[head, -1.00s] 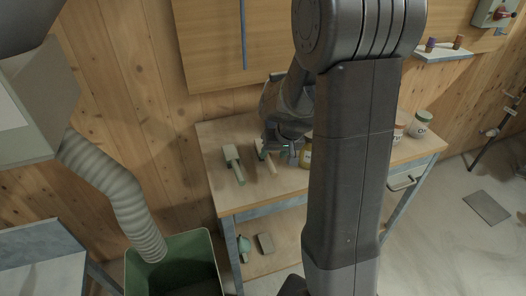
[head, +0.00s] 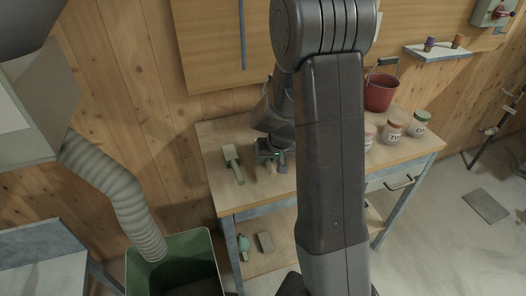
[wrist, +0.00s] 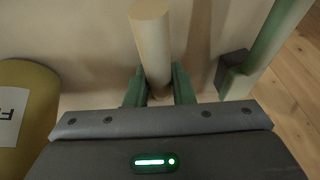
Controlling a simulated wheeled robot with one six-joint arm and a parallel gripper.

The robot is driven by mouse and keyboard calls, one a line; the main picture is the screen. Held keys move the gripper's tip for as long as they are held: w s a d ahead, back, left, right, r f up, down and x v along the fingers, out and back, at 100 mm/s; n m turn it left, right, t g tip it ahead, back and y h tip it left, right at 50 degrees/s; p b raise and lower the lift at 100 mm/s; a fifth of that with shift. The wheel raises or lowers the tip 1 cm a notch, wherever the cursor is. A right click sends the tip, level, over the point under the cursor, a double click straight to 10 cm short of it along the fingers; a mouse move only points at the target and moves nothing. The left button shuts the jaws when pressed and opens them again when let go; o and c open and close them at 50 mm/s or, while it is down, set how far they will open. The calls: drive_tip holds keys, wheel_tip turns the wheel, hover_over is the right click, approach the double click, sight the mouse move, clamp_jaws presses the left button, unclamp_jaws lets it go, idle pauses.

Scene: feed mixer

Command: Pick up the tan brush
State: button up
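The tan brush shows in the wrist view as a round pale handle (wrist: 152,45) between the fingers of my gripper (wrist: 160,88). The two greenish fingers press close against the handle from both sides. The brush's head is hidden behind the gripper's body. In the head view my gripper (head: 270,154) is low over the workbench, with a bit of the tan handle (head: 271,167) beside it. I cannot tell whether the brush is clear of the bench top.
A brush with a green handle (head: 233,163) lies to the left on the workbench (head: 215,140); its handle also shows in the wrist view (wrist: 272,38). A yellow jar (wrist: 22,115) is close on the left there. Several jars and a red bucket (head: 379,92) stand further right.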

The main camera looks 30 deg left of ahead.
clamp_jaws()
drive_tip(key=shift+r, duration=0.1)
wheel_tip(320, 180, up, 10)
drive_tip(key=shift+f, duration=0.1)
drive_tip(key=shift+o, duration=0.8)
unclamp_jaws()
clamp_jaws()
drive_tip(key=shift+s+d, duration=0.1)
